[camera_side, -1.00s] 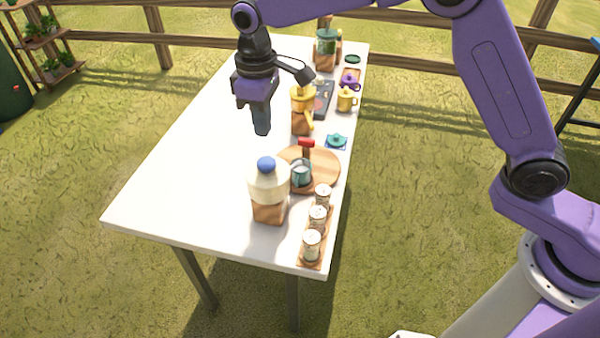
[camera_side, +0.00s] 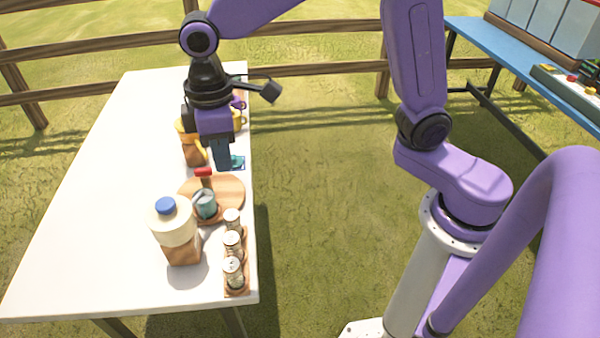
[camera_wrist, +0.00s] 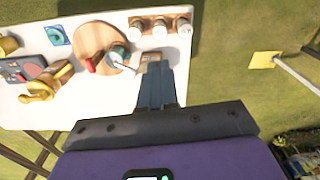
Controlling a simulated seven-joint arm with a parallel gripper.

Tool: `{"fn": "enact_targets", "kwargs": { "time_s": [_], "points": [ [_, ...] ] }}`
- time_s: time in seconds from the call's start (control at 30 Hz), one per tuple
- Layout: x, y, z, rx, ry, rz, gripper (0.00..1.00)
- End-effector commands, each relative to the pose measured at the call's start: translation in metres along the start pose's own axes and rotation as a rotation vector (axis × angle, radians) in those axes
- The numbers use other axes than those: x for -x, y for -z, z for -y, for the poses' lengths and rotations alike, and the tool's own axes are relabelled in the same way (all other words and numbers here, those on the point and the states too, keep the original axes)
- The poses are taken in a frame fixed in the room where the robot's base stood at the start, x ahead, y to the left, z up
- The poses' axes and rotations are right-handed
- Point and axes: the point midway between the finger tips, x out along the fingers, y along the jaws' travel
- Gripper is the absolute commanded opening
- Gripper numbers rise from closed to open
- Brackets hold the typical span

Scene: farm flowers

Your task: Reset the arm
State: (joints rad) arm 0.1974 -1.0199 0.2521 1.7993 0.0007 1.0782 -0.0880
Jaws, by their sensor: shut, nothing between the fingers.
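My gripper (camera_side: 222,154) points down above the white table (camera_side: 95,190), near its right edge in the side view. Its fingers are shut and hold nothing. In the wrist view the shut gripper (camera_wrist: 154,75) shows at the middle, with the table (camera_wrist: 80,113) beyond it. In the side view the gripper hides part of the yellow pieces and other things behind it. It appears to hang clear of the things on the table.
A blue table (camera_side: 505,55) stands at the back right. Grass lies between.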

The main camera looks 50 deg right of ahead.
Motion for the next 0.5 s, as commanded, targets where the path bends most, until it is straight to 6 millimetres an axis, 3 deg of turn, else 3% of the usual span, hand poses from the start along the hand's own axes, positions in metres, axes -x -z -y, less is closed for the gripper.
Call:
{"fn": "enact_targets", "kwargs": {
  "time_s": [0.03, 0.5],
  "points": [
    [0.003, -0.019, 0.004, 0.013, 0.000, -0.004, 0.00],
    [-0.005, -0.186, 0.040, 0.128, 0.003, -0.016, 0.00]
  ]
}}
